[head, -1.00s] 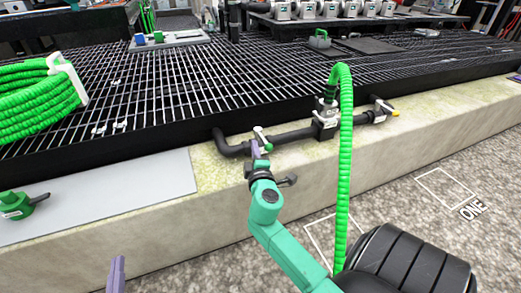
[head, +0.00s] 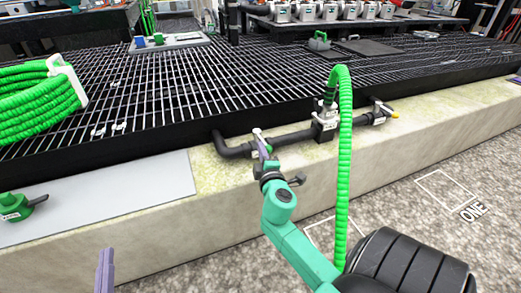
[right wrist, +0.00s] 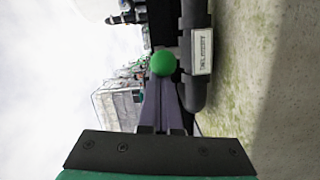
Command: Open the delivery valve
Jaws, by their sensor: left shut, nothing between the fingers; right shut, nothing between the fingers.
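The dark delivery pipe (head: 232,151) runs along the pale ledge in the head view. In the right wrist view a white label (right wrist: 202,52) on the dark pipe (right wrist: 194,95) appears to read DELIVERY. A green ball knob (right wrist: 163,63), apparently the valve handle's end, shows just beyond my right fingertips. My right gripper (right wrist: 160,82) is shut and empty, its purple fingers beside the pipe; whether they touch the knob I cannot tell. It also shows in the head view (head: 264,146), covering most of the valve. My left gripper (head: 106,262) is shut at the lower left, away from the pipe.
A green hose (head: 345,160) rises from a fitting (head: 326,122) right of my right gripper and arches down to the floor. Another valve (head: 381,112) lies farther right. A coiled green hose (head: 40,100) rests on the grating at left. A green fitting (head: 17,205) sits on a grey sheet (head: 120,195).

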